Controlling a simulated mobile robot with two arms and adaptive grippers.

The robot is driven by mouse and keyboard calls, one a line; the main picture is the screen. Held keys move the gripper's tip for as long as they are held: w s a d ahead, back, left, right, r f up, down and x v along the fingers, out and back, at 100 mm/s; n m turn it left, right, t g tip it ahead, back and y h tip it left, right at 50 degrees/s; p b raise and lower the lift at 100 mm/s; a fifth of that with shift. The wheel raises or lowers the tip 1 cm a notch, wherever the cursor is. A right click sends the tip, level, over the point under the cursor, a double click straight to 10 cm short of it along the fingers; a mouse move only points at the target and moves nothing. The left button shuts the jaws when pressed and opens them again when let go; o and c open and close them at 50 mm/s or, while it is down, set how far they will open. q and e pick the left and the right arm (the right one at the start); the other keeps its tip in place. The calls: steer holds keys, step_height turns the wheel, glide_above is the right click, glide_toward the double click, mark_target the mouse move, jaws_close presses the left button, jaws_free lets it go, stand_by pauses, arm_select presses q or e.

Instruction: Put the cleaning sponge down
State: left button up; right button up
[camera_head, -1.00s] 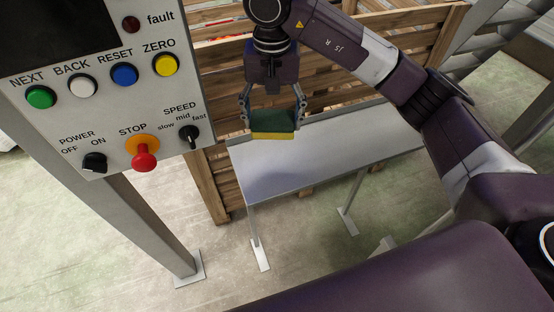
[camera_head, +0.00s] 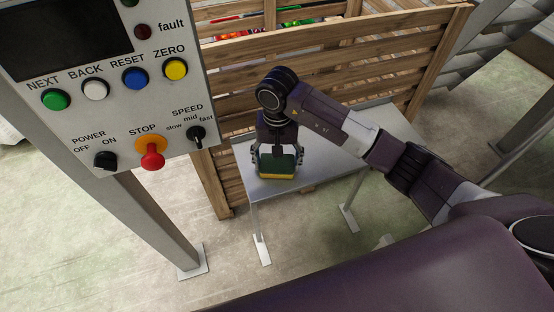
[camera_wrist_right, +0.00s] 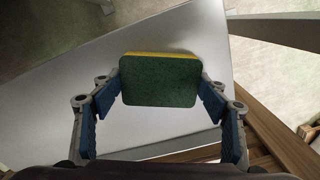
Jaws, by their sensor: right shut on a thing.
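The cleaning sponge (camera_head: 277,166) is green with a yellow layer. My right gripper (camera_head: 278,158) is shut on it, with one finger at each end. In the head view the sponge is low over the left part of the grey metal table (camera_head: 315,165); I cannot tell whether it touches the top. In the right wrist view the sponge (camera_wrist_right: 160,80) sits between the blue finger pads of the right gripper (camera_wrist_right: 160,88), with the table top (camera_wrist_right: 110,75) behind it. My left gripper is in neither view.
A control panel (camera_head: 100,120) with coloured buttons and a red stop knob stands close at the left on a metal post. A slatted wooden crate (camera_head: 340,60) with colourful items inside stands behind the table. The table top right of the sponge looks clear, partly hidden by my arm.

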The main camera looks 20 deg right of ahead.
mark_target(277, 163)
steer(key=shift+f, duration=0.2)
steer(key=o, duration=0.7)
steer(key=shift+o, duration=0.2)
steer(key=shift+r, duration=0.1)
steer(key=shift+r, duration=0.2)
step_height(277, 163, up, 12)
steer(key=b, duration=0.3)
steer(key=shift+f, duration=0.15)
